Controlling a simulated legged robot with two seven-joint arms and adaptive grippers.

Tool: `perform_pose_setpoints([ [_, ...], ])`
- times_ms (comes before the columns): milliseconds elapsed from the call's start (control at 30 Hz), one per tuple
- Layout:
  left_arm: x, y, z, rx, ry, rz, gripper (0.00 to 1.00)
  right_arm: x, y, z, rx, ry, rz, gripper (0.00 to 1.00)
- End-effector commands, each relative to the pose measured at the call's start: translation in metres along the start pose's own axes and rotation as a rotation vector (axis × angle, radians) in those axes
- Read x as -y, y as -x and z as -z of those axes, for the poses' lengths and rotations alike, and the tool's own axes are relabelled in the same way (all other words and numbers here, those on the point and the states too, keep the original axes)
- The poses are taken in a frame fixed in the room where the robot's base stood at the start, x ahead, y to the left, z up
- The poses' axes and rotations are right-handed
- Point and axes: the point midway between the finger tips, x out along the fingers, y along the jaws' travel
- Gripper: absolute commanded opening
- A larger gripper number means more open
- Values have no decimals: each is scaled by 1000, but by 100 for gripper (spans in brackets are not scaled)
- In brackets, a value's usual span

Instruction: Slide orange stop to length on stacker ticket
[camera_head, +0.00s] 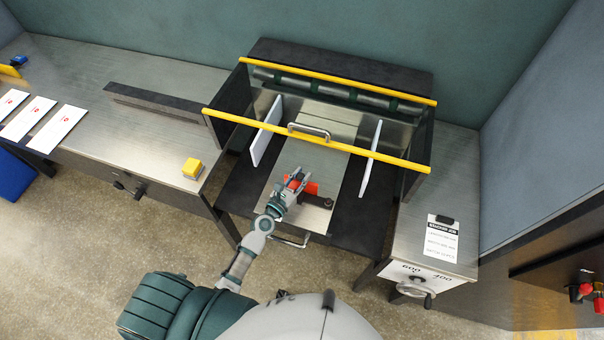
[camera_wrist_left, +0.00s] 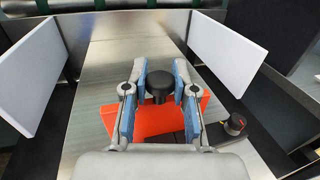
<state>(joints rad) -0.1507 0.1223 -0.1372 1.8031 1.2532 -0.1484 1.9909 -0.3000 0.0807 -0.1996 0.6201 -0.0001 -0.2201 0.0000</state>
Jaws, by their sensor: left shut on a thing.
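The orange stop (camera_head: 311,188) stands on the metal bed (camera_head: 318,160) of the stacker. In the left wrist view the orange stop (camera_wrist_left: 152,122) has a black round knob (camera_wrist_left: 160,86) on it. My left gripper (camera_head: 296,178) is over the stop, its blue-padded fingers on either side of the knob; the left wrist view shows this gripper (camera_wrist_left: 160,75) closest. It is shut on the stop by its knob. The stacker ticket (camera_head: 442,239) lies on the right bench; its small lines are too small to read. My right gripper is not in view.
White side guides (camera_head: 266,131) (camera_head: 370,157) flank the bed. Yellow bars (camera_head: 320,140) cross above it, beyond my gripper. A small dark knob with a coloured cap (camera_wrist_left: 234,124) is right of the stop. A handwheel (camera_head: 411,290) sits under the "600" and "400" marks.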

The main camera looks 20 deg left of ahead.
Motion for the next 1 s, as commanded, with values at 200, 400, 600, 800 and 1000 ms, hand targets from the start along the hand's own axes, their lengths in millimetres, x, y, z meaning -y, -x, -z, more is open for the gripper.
perform_pose_setpoints([
  [200, 0, 0, 0, 0, 0, -1, 53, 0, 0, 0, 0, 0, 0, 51],
  [400, 0, 0, 0, 0, 0, -1, 53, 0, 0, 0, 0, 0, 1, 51],
  [600, 0, 21, 2, -3, -2, 1, 53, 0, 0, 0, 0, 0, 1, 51],
  [800, 0, 66, 2, -6, -7, 5, 53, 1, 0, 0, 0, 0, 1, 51],
  [1000, 0, 89, 2, -3, -6, 5, 53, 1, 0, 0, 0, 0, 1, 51],
])
